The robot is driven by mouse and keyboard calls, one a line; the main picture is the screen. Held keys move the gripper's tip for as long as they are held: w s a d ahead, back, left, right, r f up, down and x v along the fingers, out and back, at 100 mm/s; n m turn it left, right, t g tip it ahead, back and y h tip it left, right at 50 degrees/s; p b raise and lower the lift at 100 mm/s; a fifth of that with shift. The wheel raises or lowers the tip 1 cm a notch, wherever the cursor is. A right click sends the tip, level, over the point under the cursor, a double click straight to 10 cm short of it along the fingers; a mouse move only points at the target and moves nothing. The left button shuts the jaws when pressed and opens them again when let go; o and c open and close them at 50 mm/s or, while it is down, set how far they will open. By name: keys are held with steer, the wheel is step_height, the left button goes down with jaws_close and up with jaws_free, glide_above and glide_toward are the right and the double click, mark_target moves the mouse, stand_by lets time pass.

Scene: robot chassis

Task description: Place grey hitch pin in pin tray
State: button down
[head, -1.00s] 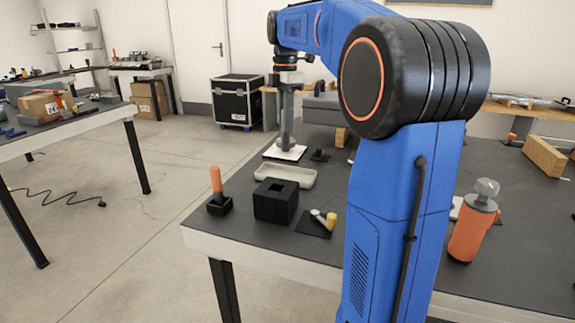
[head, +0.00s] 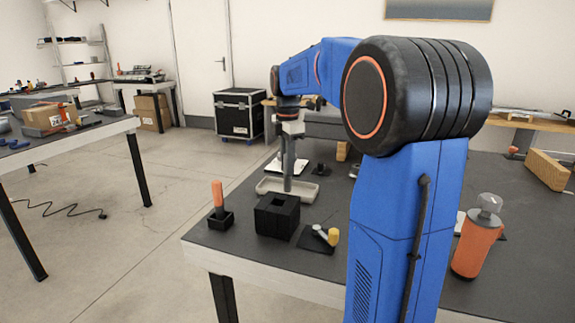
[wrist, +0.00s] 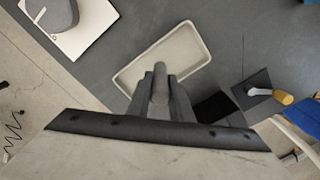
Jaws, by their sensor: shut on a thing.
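The pin tray (head: 262,187) is a shallow, pale, rounded rectangular tray near the left edge of the dark bench. It also shows in the wrist view (wrist: 193,56). My gripper (head: 288,180) points down over the tray in the head view. In the wrist view its fingers (wrist: 160,95) are shut on the grey hitch pin (wrist: 160,72), whose rounded end shows between them. The pin overlaps the tray's near part. I cannot tell whether its lower end touches the tray floor. In the head view, pin and fingers blend together.
A black block with a square hole (head: 277,216) stands in front of the tray. An orange-handled tool (head: 217,195) stands left. A grey and yellow piece lies on a dark mat (head: 307,241). A white plate (wrist: 93,27) with a grey object is behind. An orange bottle (head: 473,246) stands right.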

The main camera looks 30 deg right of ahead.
steer(key=shift+f, duration=0.1)
steer(key=c, duration=1.6)
jaws_free()
step_height(320, 180, up, 12)
steer(key=shift+r, duration=0.15)
